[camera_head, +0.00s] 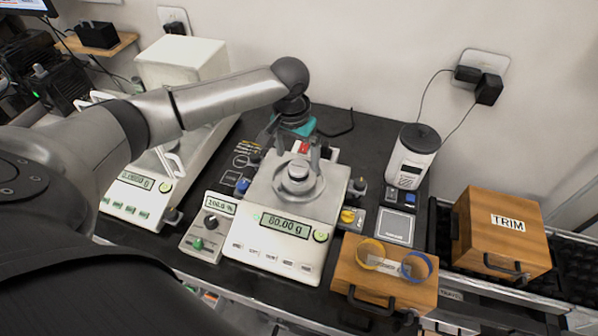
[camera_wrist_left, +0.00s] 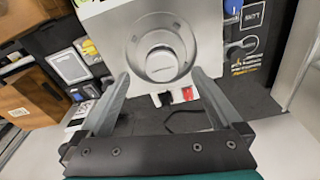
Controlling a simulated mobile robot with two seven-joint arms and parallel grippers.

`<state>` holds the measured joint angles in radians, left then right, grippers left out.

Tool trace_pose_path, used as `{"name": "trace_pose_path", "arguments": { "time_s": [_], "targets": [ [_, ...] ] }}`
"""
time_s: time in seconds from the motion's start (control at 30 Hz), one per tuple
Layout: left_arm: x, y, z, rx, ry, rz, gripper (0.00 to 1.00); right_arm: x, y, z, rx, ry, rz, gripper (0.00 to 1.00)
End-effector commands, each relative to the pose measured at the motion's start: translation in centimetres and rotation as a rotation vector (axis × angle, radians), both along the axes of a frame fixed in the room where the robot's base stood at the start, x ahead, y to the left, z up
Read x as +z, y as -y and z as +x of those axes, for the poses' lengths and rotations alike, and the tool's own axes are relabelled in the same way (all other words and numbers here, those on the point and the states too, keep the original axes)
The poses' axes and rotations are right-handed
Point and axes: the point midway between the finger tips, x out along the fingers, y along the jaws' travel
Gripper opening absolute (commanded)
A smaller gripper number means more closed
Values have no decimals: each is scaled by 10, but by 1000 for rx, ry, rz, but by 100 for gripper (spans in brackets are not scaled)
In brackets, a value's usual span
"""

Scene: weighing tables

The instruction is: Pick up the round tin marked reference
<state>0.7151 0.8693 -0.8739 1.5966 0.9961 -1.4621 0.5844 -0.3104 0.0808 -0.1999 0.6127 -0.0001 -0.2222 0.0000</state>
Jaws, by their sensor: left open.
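A round silver metal tin (camera_head: 298,170) sits on the round pan of the middle balance (camera_head: 268,243). No marking on it can be read. The tin also shows in the left wrist view (camera_wrist_left: 162,64), inside the round pan. My left gripper (camera_head: 296,150) is over the back of this balance, with its fingers pointing down toward the tin. In the left wrist view the gripper (camera_wrist_left: 162,78) is open, one finger to each side of the tin's near edge, with nothing visibly held. My right gripper is out of view.
Another balance (camera_head: 136,196) stands at left, partly behind my left arm. A grey control box (camera_head: 211,226) is left of the middle balance. A wooden box (camera_head: 383,290) with two rings is at right. A TRIM box (camera_head: 499,238) and white canister (camera_head: 411,160) stand farther right.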

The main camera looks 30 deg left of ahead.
Motion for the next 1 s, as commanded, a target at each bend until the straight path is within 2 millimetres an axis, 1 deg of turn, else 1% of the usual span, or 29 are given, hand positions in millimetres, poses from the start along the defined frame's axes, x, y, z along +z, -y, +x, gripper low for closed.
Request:
{"name": "trace_pose_path", "arguments": {
  "time_s": [0.03,0.2,0.27,0.53,0.63,0.83,0.87,1.0],
  "targets": [
    [-6,0,1,0,0,0,99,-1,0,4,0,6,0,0],
    [-14,0,2,0,1,0,99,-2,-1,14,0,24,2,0],
    [-21,-1,4,0,-1,1,99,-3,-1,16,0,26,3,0],
    [-56,-3,11,-1,1,1,99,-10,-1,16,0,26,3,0],
    [-61,-3,11,-2,1,1,99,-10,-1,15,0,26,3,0],
    [-61,-3,12,-2,2,1,99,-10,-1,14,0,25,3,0],
    [-61,-3,12,-2,2,1,98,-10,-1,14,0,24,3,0],
    [-61,-3,12,-2,1,1,82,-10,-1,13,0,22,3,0]
  ]
}}
